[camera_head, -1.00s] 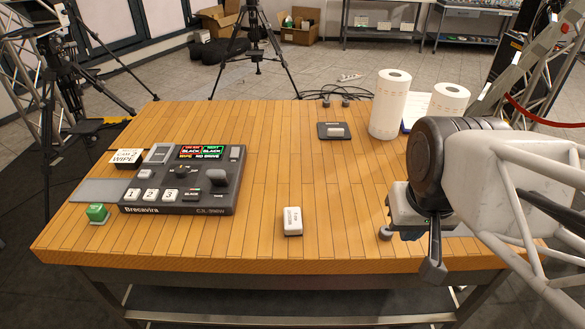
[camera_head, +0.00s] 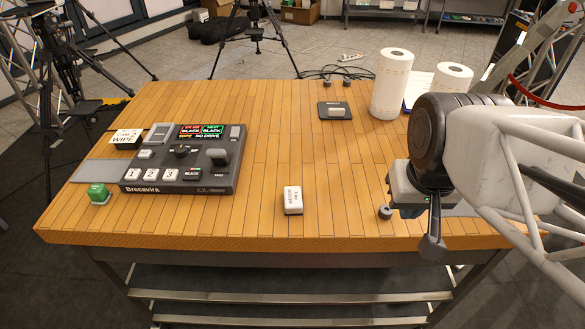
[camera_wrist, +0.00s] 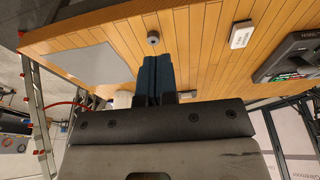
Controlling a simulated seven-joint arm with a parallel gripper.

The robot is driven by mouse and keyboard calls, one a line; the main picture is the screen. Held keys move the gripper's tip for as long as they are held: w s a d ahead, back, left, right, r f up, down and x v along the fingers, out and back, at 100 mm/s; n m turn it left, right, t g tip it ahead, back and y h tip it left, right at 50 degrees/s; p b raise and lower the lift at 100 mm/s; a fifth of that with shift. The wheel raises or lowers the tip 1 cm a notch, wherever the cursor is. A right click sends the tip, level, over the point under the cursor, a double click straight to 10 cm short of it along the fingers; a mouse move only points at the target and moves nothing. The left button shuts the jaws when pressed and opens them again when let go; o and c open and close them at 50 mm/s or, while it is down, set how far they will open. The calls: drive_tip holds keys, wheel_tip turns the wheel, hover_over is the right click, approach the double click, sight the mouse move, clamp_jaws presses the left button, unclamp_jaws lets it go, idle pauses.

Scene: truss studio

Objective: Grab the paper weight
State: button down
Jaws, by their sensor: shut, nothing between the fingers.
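No thing is marked as a paper weight. One likely match is a small grey round piece with a hollow centre (camera_head: 385,213), on the wood near the table's front right; it also shows in the wrist view (camera_wrist: 153,38). Another is a white block with dark lettering (camera_head: 293,200), lying front centre; it also shows in the wrist view (camera_wrist: 241,35). I cannot tell which is meant. My gripper (camera_wrist: 157,58) is shut and empty, its dark blue fingers together. The round piece shows just past the fingertips, apart from them. In the head view my wrist mostly hides the fingers.
A control panel (camera_head: 185,160) and a green block (camera_head: 98,193) stand on the left. The wood around the white block is clear.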

drive_tip(key=c, duration=1.8)
unclamp_jaws()
drive_tip(key=shift+c, duration=0.2)
drive_tip(key=o, duration=1.4)
drive_tip(key=n+g, duration=0.1)
drive_tip(key=g, duration=0.2)
hover_over(292, 196)
wheel_tip(292, 196, down, 11)
drive_tip(key=shift+f, duration=0.1)
drive_tip(key=shift+f, duration=0.1)
drive_tip(key=shift+f, duration=1.2)
drive_tip(key=shift+f, duration=0.1)
